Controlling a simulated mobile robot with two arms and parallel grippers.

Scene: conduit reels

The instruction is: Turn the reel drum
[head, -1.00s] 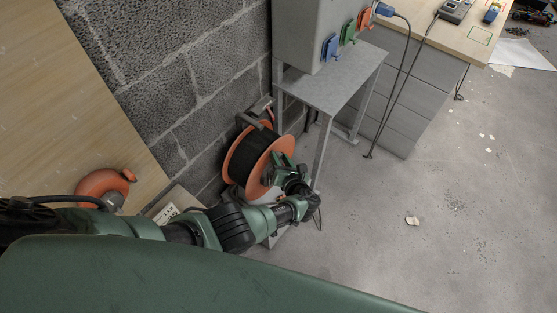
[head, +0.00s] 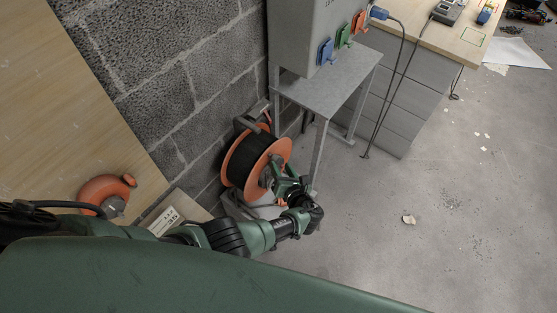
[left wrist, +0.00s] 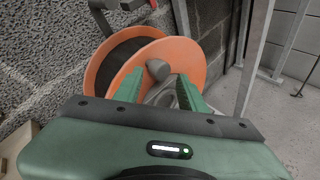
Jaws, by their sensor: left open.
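The reel drum (head: 254,157) has orange flanges and dark conduit wound between them. It sits in a grey metal stand on the floor by the block wall. It also shows in the left wrist view (left wrist: 178,53), its orange flange facing my gripper. A grey knob (left wrist: 158,70) stands out from that flange. My left gripper (head: 277,181) is at the front flange, in front of the drum's hub. In the left wrist view its green fingers (left wrist: 160,90) are spread apart, with the knob seen just beyond and between them. I cannot tell whether they touch it. My right gripper is not in view.
A grey metal table (head: 326,90) stands close behind the drum, its leg near my left gripper. A grey cabinet (head: 312,35) with coloured sockets is on it. An orange round item (head: 104,190) is at left. The floor at right is mostly clear.

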